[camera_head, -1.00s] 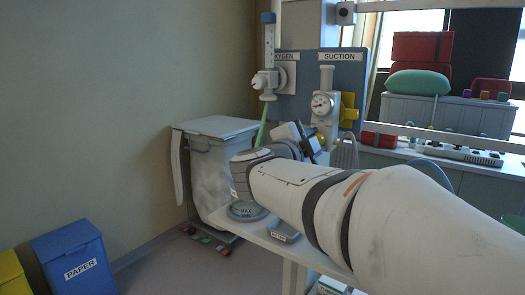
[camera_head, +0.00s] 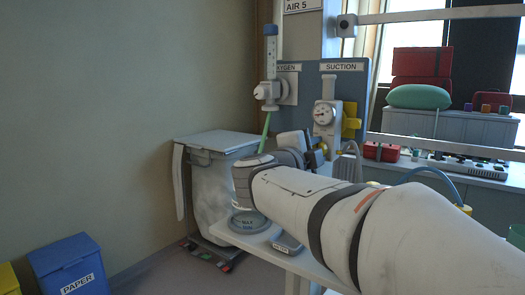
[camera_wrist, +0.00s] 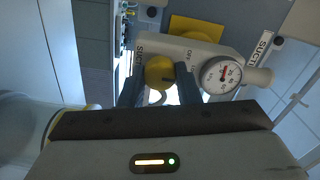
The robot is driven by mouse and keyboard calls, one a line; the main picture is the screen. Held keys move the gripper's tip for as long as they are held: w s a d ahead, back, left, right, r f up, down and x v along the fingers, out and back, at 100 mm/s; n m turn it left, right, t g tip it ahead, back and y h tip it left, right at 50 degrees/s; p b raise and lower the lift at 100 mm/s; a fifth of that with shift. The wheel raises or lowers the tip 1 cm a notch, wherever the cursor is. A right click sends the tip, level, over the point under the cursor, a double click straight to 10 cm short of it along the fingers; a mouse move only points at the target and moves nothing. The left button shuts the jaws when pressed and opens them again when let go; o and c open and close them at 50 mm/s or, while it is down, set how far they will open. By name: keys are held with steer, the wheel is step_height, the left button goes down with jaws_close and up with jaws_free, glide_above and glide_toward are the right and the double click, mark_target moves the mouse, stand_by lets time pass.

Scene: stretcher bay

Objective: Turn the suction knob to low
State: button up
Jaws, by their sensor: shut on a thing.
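The suction unit (camera_head: 327,122) hangs on the wall panel under the SUCTION label, with a round white dial gauge (camera_wrist: 221,75) on it. In the wrist view its knob (camera_wrist: 160,71) is round and yellow, with a dark mark at its lower side. My gripper (camera_wrist: 160,86) has one dark finger on each side of the knob and is shut on it. Small setting letters, including what looks like OFF, are printed beside the knob; which setting the knob points to is unclear. In the head view my arm hides most of the gripper and knob.
The oxygen flowmeter (camera_head: 269,88) with its green tube is left of the suction unit. A yellow block (camera_head: 351,121) is right of it. A small table (camera_head: 318,268) is under my arm. A metal rail (camera_head: 440,147) runs at the right.

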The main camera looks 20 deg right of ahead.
steer(key=o, duration=1)
steer(key=shift+v, duration=3.9)
